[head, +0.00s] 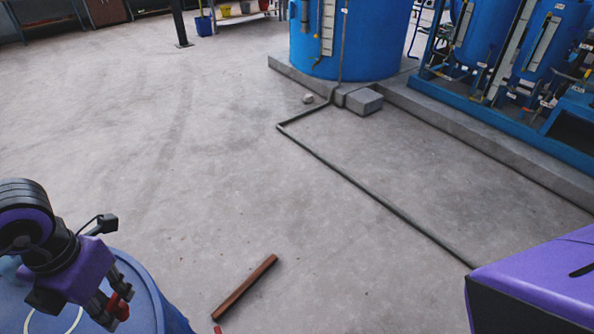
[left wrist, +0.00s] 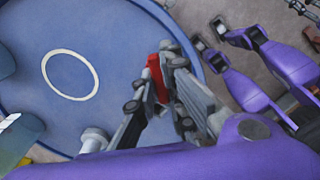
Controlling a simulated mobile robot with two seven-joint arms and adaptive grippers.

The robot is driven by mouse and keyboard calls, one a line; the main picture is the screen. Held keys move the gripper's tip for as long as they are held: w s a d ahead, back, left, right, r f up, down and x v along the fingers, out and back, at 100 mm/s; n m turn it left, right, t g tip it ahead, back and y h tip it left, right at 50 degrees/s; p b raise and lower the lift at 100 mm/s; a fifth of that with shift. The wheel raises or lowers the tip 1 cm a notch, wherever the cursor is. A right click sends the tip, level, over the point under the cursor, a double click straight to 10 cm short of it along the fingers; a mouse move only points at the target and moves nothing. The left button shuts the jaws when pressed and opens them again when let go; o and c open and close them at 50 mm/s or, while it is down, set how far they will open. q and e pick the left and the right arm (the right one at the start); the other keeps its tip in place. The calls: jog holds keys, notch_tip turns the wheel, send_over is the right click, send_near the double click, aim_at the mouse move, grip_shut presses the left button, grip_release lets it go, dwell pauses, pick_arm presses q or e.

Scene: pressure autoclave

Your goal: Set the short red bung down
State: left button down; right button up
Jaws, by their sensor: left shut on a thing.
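My left gripper (head: 116,296) is at the lower left of the head view, over the right part of a blue round drum top (head: 141,280). It is shut on the short red bung (head: 122,309), of which a small red part shows between the fingers. In the left wrist view the red bung (left wrist: 155,76) sits between the fingertips, above the blue top (left wrist: 115,35) near its right-hand rim. Whether the bung touches the top cannot be told. A white ring (left wrist: 45,72) is marked on the top, to the left of the bung.
A reddish-brown bar (head: 245,287) lies on the floor right of the drum, with a small red piece (head: 217,329) at the bottom edge. A dark floor pipe (head: 375,204) runs to a big blue tank (head: 365,40). The grey floor between is mostly clear.

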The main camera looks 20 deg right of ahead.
aim_at(113, 304)
pick_arm(q)
jog(key=f, duration=0.1)
jog(key=w, duration=0.1)
jog(key=f+b, duration=0.1)
jog(key=shift+w+a+f, duration=0.25)
jog(key=shift+a+f, duration=0.05)
jog(key=shift+f, duration=0.05)
jog(key=f+b, duration=0.1)
jog(key=w+f+b, duration=0.1)
jog(key=f, duration=0.1)
jog(key=w+f, duration=0.1)
jog(key=f, duration=0.1)
jog(key=shift+a+b, duration=0.3)
jog(key=shift+b, duration=0.1)
jog(key=shift+r, duration=0.2)
jog(key=shift+f, duration=0.15)
jog(key=c, duration=2.3)
grip_release()
jog(key=shift+f, duration=0.15)
jog(key=o, duration=0.5)
pick_arm(e)
jog(key=shift+g, duration=0.3)
jog(key=s+f, duration=0.1)
jog(key=f, duration=0.1)
jog(key=s+d+f, duration=0.1)
jog(key=s+f, duration=0.1)
jog(key=shift+s+d+f, duration=0.1)
jog(key=shift+d+f, duration=0.1)
jog(key=shift+f, duration=0.1)
